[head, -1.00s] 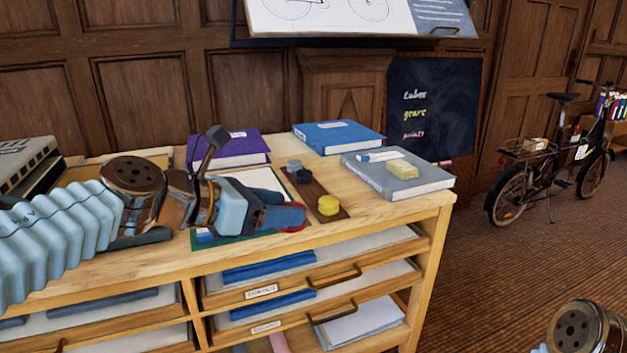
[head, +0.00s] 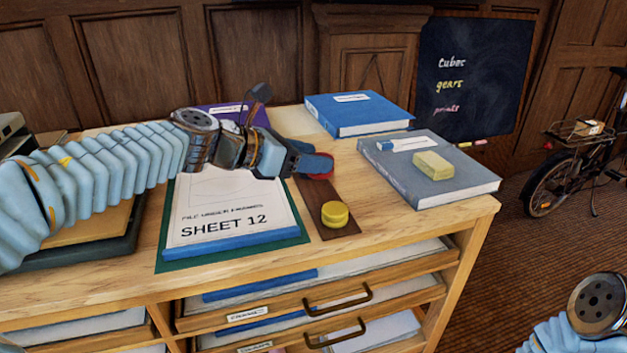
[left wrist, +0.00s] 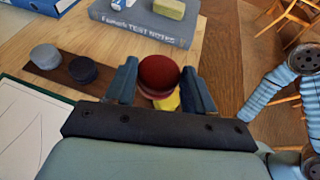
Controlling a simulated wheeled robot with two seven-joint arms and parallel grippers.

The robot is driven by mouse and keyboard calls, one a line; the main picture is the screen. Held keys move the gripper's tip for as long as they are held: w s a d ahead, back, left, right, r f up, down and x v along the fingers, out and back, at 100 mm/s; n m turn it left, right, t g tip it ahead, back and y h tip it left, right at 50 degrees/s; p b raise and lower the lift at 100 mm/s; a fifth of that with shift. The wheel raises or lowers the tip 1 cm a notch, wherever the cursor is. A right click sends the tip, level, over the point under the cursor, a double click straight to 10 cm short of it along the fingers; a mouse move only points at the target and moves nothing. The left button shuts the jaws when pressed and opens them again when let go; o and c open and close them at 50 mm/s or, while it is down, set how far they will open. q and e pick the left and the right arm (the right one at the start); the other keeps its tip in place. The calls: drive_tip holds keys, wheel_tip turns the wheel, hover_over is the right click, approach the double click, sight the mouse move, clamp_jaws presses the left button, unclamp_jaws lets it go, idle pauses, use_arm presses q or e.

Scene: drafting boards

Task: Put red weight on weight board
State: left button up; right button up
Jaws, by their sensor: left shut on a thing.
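The red weight (left wrist: 158,72) is held between the fingers of my left gripper (left wrist: 160,84). In the head view a red edge of the weight (head: 320,176) shows beneath the gripper (head: 308,163). The weight board (head: 345,233) is a narrow brown strip on the cabinet top, partly hidden by the gripper. A yellow weight (head: 335,213) sits at its near end. In the left wrist view a grey weight (left wrist: 45,57) and a dark weight (left wrist: 82,69) sit on the board's other part (left wrist: 62,77). The red weight appears above the board and partly covers the yellow one there. My right gripper is out of view.
A white sheet (head: 225,205) on a green board lies left of the weight board. A grey book (head: 455,180) with a yellow block (head: 433,166) lies to the right. A blue book (head: 357,113) lies behind. Bare wood separates the board and grey book.

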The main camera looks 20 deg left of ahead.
use_arm(q)
drive_tip(key=w+f, duration=0.2)
drive_tip(key=w, duration=0.1)
drive_tip(key=w+a+f+b, duration=0.1)
drive_tip(key=w+f, duration=0.2)
drive_tip(key=shift+a+f, duration=0.15)
drive_tip(key=shift+f, duration=0.2)
drive_tip(key=f, duration=0.3)
drive_tip(key=shift+w+a+f+b, duration=0.15)
drive_tip(key=shift+w+b, duration=0.2)
drive_tip(key=shift+f, duration=0.35)
drive_tip(key=shift+f, duration=0.1)
drive_tip(key=o, duration=1.4)
drive_tip(key=shift+o, duration=0.2)
drive_tip(key=v, duration=1.2)
